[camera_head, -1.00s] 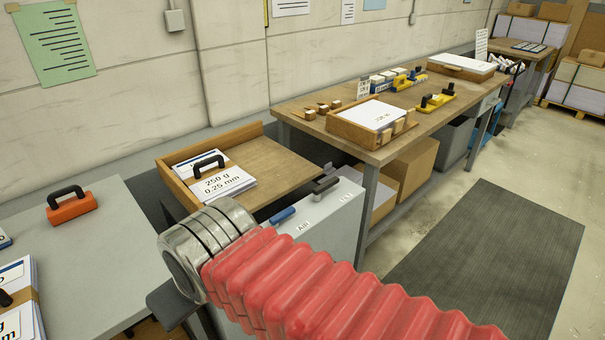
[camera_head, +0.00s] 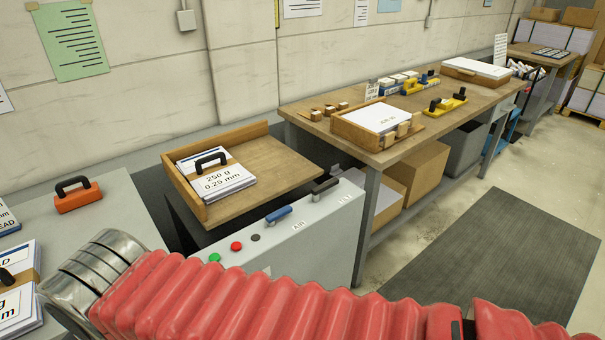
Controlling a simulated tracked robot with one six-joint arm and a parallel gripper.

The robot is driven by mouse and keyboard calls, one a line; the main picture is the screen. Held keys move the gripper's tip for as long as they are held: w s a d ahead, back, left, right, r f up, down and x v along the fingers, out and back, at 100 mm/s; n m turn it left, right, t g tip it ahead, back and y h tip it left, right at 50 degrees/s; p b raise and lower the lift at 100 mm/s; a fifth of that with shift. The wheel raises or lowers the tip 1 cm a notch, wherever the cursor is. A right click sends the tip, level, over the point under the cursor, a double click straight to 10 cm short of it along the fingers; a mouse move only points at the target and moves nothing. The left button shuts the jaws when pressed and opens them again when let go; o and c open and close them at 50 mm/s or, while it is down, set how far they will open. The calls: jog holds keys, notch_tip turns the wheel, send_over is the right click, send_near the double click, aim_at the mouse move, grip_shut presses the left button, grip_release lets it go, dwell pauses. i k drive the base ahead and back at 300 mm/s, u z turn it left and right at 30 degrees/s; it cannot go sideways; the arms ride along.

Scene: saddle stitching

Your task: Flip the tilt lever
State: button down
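The tilt lever (camera_head: 325,187) has a dark grey handle and stands on top of a grey control box (camera_head: 328,240), at its far right end. The faint lettering below it seems to read TILT. A blue-handled lever (camera_head: 278,214), labelled AIR, is beside it to the left. My red bellows-covered arm crosses the bottom of the picture, in front of the box's lower part. Its silver joint is at the lower left, well away from the lever. My gripper is out of the picture.
Green (camera_head: 214,258) and red (camera_head: 236,246) buttons are on the box. Behind it, a wooden tilting tray (camera_head: 270,165) holds a labelled paper stack (camera_head: 215,182). A long workbench (camera_head: 300,107) stands right of the box. Floor with a dark mat (camera_head: 480,260) is clear at the right.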

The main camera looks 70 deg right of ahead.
aim_at(315, 192)
jog(key=u, duration=1.4)
jog(key=k, duration=2.05)
jog(key=z, duration=1.3)
